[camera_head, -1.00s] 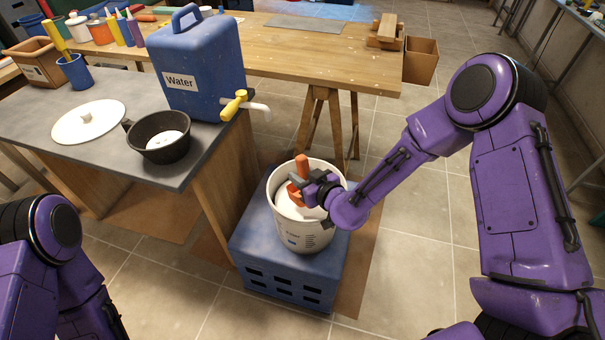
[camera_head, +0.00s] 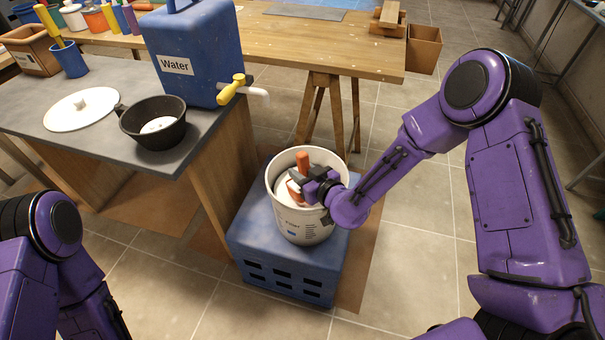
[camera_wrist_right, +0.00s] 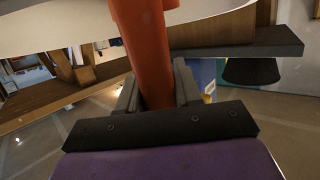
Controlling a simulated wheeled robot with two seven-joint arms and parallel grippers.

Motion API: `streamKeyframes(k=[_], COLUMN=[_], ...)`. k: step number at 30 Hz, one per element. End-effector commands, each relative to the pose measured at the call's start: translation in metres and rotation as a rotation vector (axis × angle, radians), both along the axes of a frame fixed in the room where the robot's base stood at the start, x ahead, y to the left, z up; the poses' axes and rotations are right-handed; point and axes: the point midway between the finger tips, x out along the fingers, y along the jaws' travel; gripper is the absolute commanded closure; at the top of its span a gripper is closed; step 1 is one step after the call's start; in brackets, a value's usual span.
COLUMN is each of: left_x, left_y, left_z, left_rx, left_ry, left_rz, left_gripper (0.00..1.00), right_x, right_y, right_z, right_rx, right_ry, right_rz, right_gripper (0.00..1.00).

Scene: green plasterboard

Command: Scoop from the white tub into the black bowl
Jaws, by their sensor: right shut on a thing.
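The white tub (camera_head: 303,231) stands on an upturned blue crate, with pale material inside. My right gripper (camera_head: 305,182) is at the tub's mouth, shut on an orange scoop handle (camera_head: 302,162). The handle (camera_wrist_right: 143,45) also shows between the fingers (camera_wrist_right: 155,88) in the right wrist view. The scoop's lower end is hidden in the tub. The black bowl (camera_head: 146,107) sits on the grey counter with some white material in its bottom. My left arm shows at the lower left, but its gripper is out of view.
A blue water container (camera_head: 190,60) with a yellow tap (camera_head: 232,90) stands behind the bowl. A white lid (camera_head: 82,110) lies left of the bowl on the grey counter (camera_head: 75,143). The blue crate (camera_head: 262,245) holds up the tub. A wooden table (camera_head: 330,45) is behind.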

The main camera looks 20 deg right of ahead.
Motion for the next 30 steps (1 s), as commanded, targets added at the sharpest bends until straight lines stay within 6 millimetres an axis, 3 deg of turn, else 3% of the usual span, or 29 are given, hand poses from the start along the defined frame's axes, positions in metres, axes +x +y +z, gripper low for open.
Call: streamKeyframes(k=[30], left_x=[0.0], left_y=[0.0], left_z=[0.013], left_rx=[0.0], left_ry=[0.0], left_rz=[0.0], left_gripper=[0.57], right_x=[0.0], right_y=[0.0], right_z=[0.086], right_rx=[0.059], right_ry=[-0.188], right_rz=[0.0], right_gripper=[0.98])
